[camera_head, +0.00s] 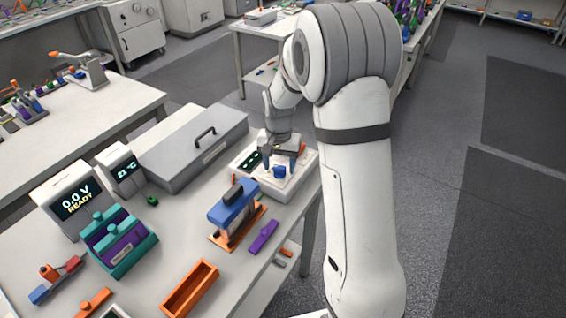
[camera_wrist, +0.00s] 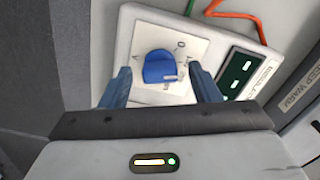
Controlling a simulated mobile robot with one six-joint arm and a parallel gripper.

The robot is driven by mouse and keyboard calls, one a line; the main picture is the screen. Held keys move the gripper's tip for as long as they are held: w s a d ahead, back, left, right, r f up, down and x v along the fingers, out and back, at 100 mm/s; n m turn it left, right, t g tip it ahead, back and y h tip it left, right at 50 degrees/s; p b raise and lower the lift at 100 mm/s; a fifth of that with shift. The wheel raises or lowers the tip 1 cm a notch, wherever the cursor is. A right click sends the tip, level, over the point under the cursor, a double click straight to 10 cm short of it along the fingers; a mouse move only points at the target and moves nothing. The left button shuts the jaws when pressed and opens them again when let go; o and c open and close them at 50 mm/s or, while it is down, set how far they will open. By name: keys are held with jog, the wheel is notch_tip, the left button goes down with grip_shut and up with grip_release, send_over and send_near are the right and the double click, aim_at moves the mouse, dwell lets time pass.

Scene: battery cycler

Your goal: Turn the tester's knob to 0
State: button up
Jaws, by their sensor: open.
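The tester (camera_head: 297,181) is a white box at the far right end of the bench. Its blue knob (camera_head: 280,171) sits on a pale dial plate. In the wrist view the knob (camera_wrist: 160,67) has a white mark pointing to the right and slightly down, and a 0 stands on the plate above and right of it. My gripper (camera_head: 280,166) is open above the dial. Its two blue fingers (camera_wrist: 163,85) stand on either side of the knob, with gaps between them and it.
A grey lidded case (camera_head: 195,150) stands left of the tester. A blue and orange device (camera_head: 236,210) and a purple part (camera_head: 263,237) lie nearer the front. Green and orange wires (camera_wrist: 235,15) run from the tester's top. The floor to the right is clear.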

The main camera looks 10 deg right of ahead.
jog(key=shift+c, duration=0.5)
jog(key=c, duration=0.9)
jog(key=shift+o, duration=0.3)
jog(key=shift+d, duration=0.2)
jog(key=shift+a, duration=0.15)
jog(key=shift+c, duration=0.2)
jog(key=shift+f+n+b, duration=0.1)
jog(key=shift+n+b, duration=0.6)
jog(key=shift+n, duration=0.6)
jog(key=n+b, duration=0.1)
jog(key=n, duration=0.4)
jog(key=shift+b, duration=0.3)
jog(key=shift+n, duration=0.3)
jog(key=o, duration=1)
